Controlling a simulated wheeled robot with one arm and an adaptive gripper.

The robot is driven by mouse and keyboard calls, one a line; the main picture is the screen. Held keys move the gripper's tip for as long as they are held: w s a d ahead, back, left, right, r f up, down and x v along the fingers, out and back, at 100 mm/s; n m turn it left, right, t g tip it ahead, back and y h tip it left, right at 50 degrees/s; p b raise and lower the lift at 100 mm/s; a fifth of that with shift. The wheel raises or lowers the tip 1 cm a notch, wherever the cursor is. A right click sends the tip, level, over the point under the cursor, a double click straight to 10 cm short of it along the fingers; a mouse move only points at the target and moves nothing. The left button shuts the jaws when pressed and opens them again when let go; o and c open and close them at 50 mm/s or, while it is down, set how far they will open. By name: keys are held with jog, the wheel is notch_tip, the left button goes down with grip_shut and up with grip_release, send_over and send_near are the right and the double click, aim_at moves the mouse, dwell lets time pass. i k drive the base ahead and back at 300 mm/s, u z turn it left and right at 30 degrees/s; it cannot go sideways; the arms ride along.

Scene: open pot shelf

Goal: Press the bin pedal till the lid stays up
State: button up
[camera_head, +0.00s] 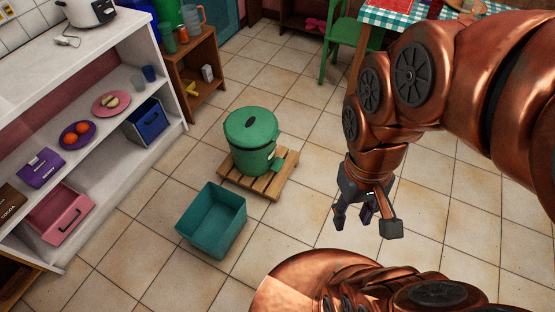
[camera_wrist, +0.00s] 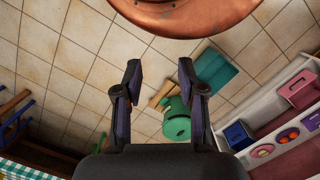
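The green bin (camera_head: 251,147) stands upright on a slatted wooden pallet (camera_head: 238,174), its round lid (camera_head: 251,126) down. Its pedal (camera_head: 278,165) juts out low on the right side, over the pallet's edge. My gripper (camera_head: 354,218) hangs above the floor to the right of the bin, well apart from it, with its fingers spread and nothing between them. In the wrist view my gripper (camera_wrist: 158,75) is open, and the bin (camera_wrist: 177,122) shows beyond it, partly behind the right finger. The pedal cannot be made out clearly there.
An open teal crate (camera_head: 213,220) stands on the floor in front of the pallet. A white shelf (camera_head: 150,60) with several items lines the left. A wooden shelf (camera_head: 197,58) and a green chair (camera_head: 343,45) stand behind. The tiled floor between gripper and bin is clear.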

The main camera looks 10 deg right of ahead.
aim_at(276, 166)
jog(key=u, duration=0.05)
jog(key=i, duration=0.95)
jog(key=u, duration=0.65)
